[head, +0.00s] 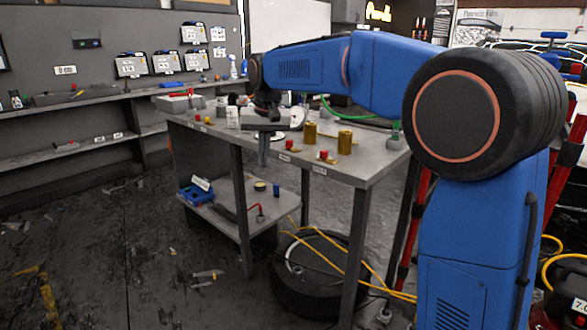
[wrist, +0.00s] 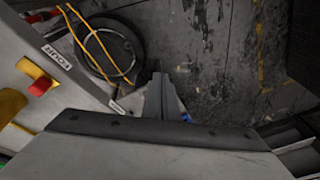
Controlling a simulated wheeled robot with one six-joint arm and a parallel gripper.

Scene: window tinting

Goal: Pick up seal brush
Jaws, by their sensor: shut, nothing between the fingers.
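My gripper (head: 264,160) is in front of the long edge of the grey workbench (head: 375,160), its fingers pointing down. It is shut and empty. In the wrist view its closed fingers (wrist: 160,88) hang over the floor beside the bench edge. I cannot tell which object is the seal brush. Small red-topped items (head: 323,156) sit on the bench near its front edge. One yellow item with a red top (wrist: 40,86) shows at the left of the wrist view, beside a label reading "FOUR". My arm and gripper hide part of the bench top.
Gold cylinders (head: 345,139) stand on the bench. The lower shelf (head: 228,215) holds a blue box (head: 196,192), a small blue cup (head: 276,189) and a red-handled item. A tyre (head: 310,285) with a yellow hose lies beneath. The littered floor at left has free room.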

